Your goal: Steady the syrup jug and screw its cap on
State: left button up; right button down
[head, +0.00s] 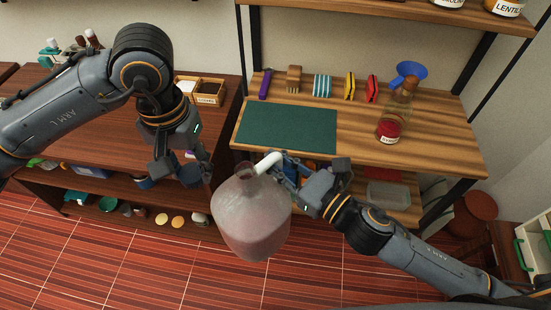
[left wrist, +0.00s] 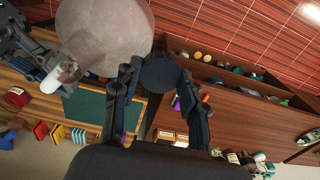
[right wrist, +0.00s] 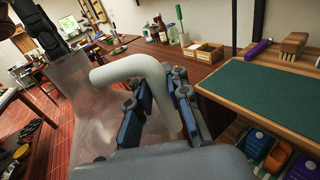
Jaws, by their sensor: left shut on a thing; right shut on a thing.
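The syrup jug (head: 250,220) is a large, cloudy, translucent bottle with a bent white handle (head: 268,161). My right gripper (head: 284,170) is shut on the handle, which shows between its fingers in the right wrist view (right wrist: 160,88). The jug hangs in front of the shelves, and its neck (head: 246,172) shows no cap. My left gripper (head: 186,172) is shut on the dark round cap (left wrist: 160,73), left of the neck and apart from it. In the left wrist view the jug (left wrist: 105,25) is beyond the fingers. The neck opening is hard to make out there.
A wooden shelf with a green mat (head: 287,130) lies behind the jug. It carries a red-filled bottle (head: 390,128), a blue funnel (head: 409,72) and several coloured tools. A brown cabinet (head: 100,130) stands at left with a divided box (head: 207,92). Red floor lies below.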

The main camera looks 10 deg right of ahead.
aim_at(246, 170)
pick_arm(q)
jog(key=d+r+m, duration=0.1)
jog(key=d+r, duration=0.2)
jog(key=s+d+r+m, duration=0.1)
jog(key=d+r+m, duration=0.1)
jog(key=d+r, duration=0.1)
jog(key=d+r+m, duration=0.1)
jog(key=d+r, duration=0.2)
jog(key=d, duration=0.1)
jog(key=shift+s+m, duration=0.3)
jog(key=shift+s, duration=0.05)
jog(key=shift+a, duration=0.1)
jog(key=shift+f, duration=2)
jog(key=shift+f, duration=0.9)
jog(key=shift+f, duration=0.55)
jog(key=m, duration=0.6)
